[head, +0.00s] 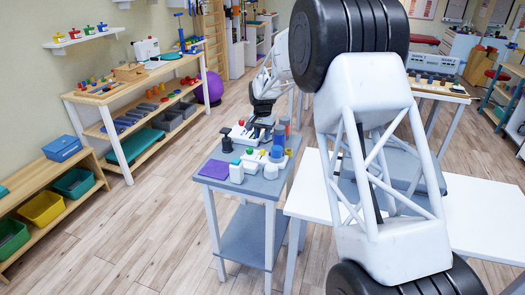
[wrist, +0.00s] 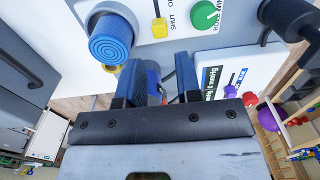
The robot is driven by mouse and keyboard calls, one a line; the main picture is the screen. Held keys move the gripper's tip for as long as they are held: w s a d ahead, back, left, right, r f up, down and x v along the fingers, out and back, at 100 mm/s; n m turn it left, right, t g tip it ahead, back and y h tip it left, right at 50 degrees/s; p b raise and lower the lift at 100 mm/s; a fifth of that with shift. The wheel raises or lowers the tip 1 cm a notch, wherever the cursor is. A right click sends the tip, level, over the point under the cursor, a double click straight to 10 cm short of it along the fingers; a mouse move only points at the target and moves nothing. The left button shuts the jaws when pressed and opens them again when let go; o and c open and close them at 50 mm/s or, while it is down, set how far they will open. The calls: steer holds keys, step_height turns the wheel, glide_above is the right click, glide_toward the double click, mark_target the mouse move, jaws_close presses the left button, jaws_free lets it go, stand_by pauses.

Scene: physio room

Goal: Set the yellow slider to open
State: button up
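The yellow slider (wrist: 159,28) is a small block on a white panel (wrist: 180,12) at the top of the wrist view. It sits beside the printed word SHUT, with a slot running up from it; the other label is cut off. In the head view the white panels (head: 262,158) stand on a small grey table, too small to tell the slider there. My gripper (wrist: 156,70) has its fingers apart, below the slider in the wrist picture and not touching it. Blue and dark shapes show between the fingers; I cannot tell how far behind they are.
A blue ridged cylinder (wrist: 110,42) and a green knob (wrist: 205,15) flank the slider. A second white panel (wrist: 260,68) stands at the right. On the grey table (head: 216,182), a purple pad (head: 214,169) and small bottles (head: 236,171) crowd the panels.

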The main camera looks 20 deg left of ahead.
mark_target(262, 150)
steer(key=shift+f, duration=0.1)
steer(key=shift+f, duration=3.8)
jaws_close()
